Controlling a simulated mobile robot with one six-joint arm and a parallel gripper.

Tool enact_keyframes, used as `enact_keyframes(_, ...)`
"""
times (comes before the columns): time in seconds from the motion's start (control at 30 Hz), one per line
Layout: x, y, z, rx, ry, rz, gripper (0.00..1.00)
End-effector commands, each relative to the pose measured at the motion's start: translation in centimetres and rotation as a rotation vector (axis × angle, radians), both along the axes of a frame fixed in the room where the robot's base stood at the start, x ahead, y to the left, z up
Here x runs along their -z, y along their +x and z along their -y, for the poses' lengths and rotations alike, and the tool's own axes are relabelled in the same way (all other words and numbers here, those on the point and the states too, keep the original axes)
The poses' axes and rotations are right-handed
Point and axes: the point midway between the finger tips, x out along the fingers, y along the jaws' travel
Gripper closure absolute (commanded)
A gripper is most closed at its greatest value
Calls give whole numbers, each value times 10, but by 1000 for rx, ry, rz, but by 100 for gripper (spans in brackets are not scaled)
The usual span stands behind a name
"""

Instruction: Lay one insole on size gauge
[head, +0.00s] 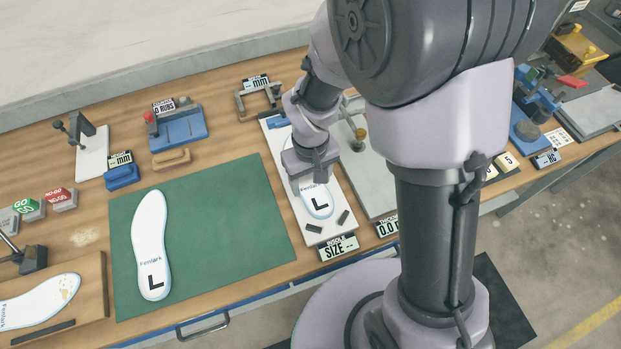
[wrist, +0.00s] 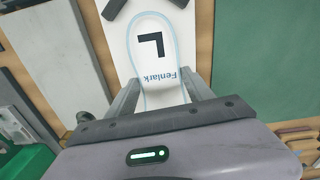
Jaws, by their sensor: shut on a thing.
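My gripper (head: 308,187) is over the size gauge, a long white board (head: 285,160) with a display (head: 338,248) at its near end reading "SIZE --". Its fingers (wrist: 163,93) are shut on the narrow middle of a white insole (head: 319,208) marked "Fenlark" and "L". In the wrist view this insole (wrist: 153,55) lines up lengthwise with the board, its end near two dark stops (wrist: 113,9). I cannot tell whether it touches the board. My gripper hides its other end. A second white "L" insole (head: 151,240) lies on the green mat (head: 215,220).
Left of the mat are a stained insole (head: 40,303) on a wooden board and GO/NO-GO blocks (head: 62,199). A grey plate gauge (head: 372,190) with a brass-coloured part stands close right of the size gauge. Several fixtures line the back. The right part of the mat is clear.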

Motion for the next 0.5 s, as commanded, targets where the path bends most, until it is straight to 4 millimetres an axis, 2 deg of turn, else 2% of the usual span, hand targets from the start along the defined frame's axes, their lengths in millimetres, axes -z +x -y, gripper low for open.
enact_keyframes(0.1,4,0,0,0,0,0,79)
enact_keyframes(0.13,5,0,0,0,0,0,37)
enact_keyframes(0.23,3,0,0,0,0,0,18)
enact_keyframes(0.5,3,0,0,0,0,0,18)
